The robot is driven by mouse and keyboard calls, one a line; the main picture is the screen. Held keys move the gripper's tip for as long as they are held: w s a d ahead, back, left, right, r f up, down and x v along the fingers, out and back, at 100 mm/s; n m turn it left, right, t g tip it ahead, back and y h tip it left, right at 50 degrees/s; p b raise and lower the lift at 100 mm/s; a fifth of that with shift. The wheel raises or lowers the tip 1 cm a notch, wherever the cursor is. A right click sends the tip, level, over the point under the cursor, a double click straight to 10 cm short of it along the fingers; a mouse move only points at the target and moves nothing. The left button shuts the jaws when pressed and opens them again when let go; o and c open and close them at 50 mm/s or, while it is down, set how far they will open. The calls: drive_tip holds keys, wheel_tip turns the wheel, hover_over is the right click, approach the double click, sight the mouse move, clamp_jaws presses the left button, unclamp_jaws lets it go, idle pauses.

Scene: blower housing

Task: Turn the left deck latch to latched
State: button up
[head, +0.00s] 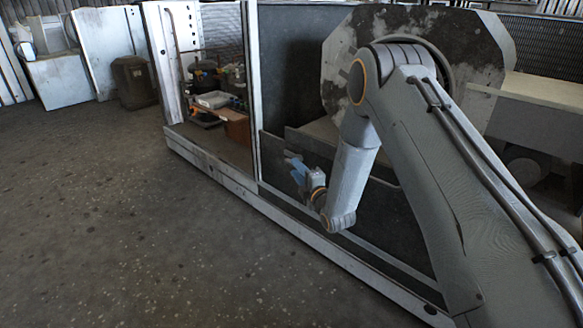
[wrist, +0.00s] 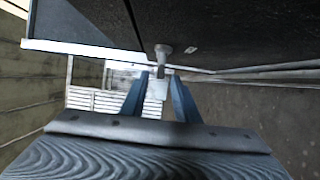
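In the wrist view, a small pale metal latch (wrist: 163,50) with a round hub stands out from the underside of a dark panel. A light, flat piece (wrist: 158,88), seemingly its handle, sits between my blue fingers. My gripper (wrist: 159,78) has its two fingers apart, one on each side of that piece. Small gaps seem to show, and contact is not clear. In the head view my gripper (head: 296,168) is low in front of the dark lower panel of the housing, and the latch is too small or hidden to make out there.
The pale bottom rail (head: 240,190) of the housing runs below my gripper. A large octagonal plate (head: 455,50) stands behind my arm. The floor (head: 130,230) in front is clear.

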drive_tip(key=shift+b+x, duration=0.9)
drive_tip(key=shift+x, duration=1.65)
clamp_jaws()
